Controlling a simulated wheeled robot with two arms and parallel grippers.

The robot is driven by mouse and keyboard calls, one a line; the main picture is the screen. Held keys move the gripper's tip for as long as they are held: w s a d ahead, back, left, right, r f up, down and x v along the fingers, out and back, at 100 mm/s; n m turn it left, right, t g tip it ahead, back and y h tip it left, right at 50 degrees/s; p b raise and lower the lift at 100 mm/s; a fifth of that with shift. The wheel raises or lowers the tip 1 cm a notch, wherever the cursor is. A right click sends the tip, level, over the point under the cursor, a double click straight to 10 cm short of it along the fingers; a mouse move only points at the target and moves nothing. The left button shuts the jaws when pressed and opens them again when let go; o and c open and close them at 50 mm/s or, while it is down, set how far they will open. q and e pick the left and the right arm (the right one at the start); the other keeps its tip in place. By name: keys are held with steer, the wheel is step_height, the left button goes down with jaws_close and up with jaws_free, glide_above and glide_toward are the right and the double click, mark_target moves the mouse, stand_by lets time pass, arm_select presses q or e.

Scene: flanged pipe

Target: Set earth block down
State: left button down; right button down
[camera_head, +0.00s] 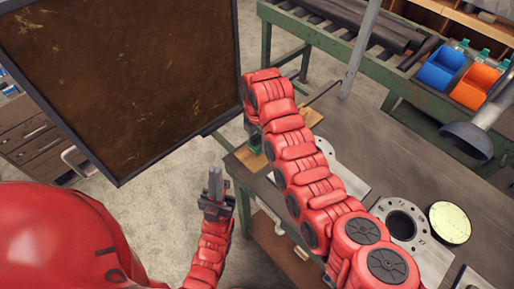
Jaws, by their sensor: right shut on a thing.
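My right arm reaches over the workbench, and its gripper (254,137) points down above the bench's far left corner. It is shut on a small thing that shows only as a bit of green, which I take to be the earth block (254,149). Most of the block is hidden by my gripper and arm. It is just over or touching a tan wooden board (246,159); I cannot tell which. My left gripper (215,183) points up, left of the bench and away from the block.
The workbench (368,140) holds a flanged plate (402,225), a round pale disc (450,223) and a lamp (467,139). A large dark framed panel (120,75) stands at left. Blue (441,67) and orange (475,86) bins sit behind.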

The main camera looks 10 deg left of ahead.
mark_target(257, 146)
steer(key=shift+w+a+r+b, duration=0.1)
steer(key=shift+w+a+b, duration=0.15)
steer(key=shift+w+b, duration=0.15)
step_height(257, 146, down, 2)
steer(key=shift+s+f+p, duration=0.15)
steer(key=shift+f+p, duration=0.05)
steer(key=shift+p, duration=0.95)
steer(key=shift+f, duration=0.5)
steer(key=shift+f, duration=0.15)
steer(key=shift+c, duration=0.6)
jaws_free()
